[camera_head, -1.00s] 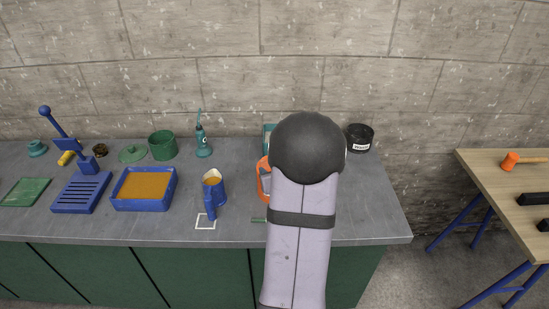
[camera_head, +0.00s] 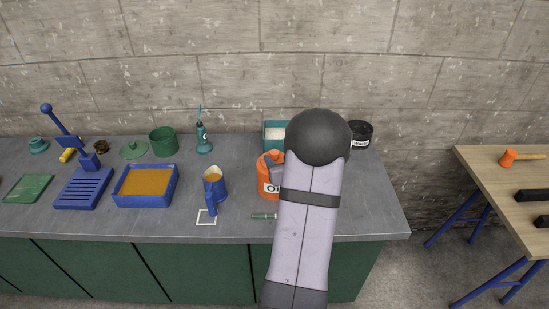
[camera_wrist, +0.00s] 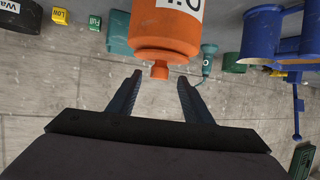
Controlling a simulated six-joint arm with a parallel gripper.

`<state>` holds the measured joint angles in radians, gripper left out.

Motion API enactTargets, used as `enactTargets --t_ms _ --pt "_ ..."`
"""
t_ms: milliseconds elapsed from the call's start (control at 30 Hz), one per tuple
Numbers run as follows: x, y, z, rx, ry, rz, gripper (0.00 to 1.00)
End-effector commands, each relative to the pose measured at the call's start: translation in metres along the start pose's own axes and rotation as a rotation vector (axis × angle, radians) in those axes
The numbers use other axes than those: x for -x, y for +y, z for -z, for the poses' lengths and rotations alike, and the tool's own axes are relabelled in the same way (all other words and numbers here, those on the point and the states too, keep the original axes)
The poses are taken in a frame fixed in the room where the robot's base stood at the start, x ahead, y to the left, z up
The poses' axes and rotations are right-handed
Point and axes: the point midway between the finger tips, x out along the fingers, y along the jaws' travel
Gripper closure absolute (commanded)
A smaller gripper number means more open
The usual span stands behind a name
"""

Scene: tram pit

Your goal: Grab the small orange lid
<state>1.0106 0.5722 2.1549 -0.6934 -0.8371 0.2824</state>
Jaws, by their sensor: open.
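The small orange lid (camera_wrist: 159,71) sits on the neck of an orange canister (camera_wrist: 166,42) in the wrist view, which looks upside down. My gripper (camera_wrist: 160,79) is open and empty. Its two dark fingers point toward the canister, and the lid appears between their tips. I cannot tell how much depth lies between them. In the head view the canister (camera_head: 266,180) stands on the grey bench, partly behind my arm.
A blue jug (camera_head: 217,187) and a blue tray (camera_head: 165,198) of orange content stand left of the canister. A teal box (camera_head: 271,129) is behind it, and a black tin (camera_head: 361,134) is at the right. A small green item (camera_head: 263,216) lies in front.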

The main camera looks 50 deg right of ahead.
Motion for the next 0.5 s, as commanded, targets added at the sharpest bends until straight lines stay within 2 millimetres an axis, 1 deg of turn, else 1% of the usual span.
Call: enactTargets --t_ms 167,500 --pt "-0.011 0.000 0.003 0.000 -0.001 0.002 0.54" --pt "-0.044 0.001 0.003 0.001 -0.001 0.001 0.54"
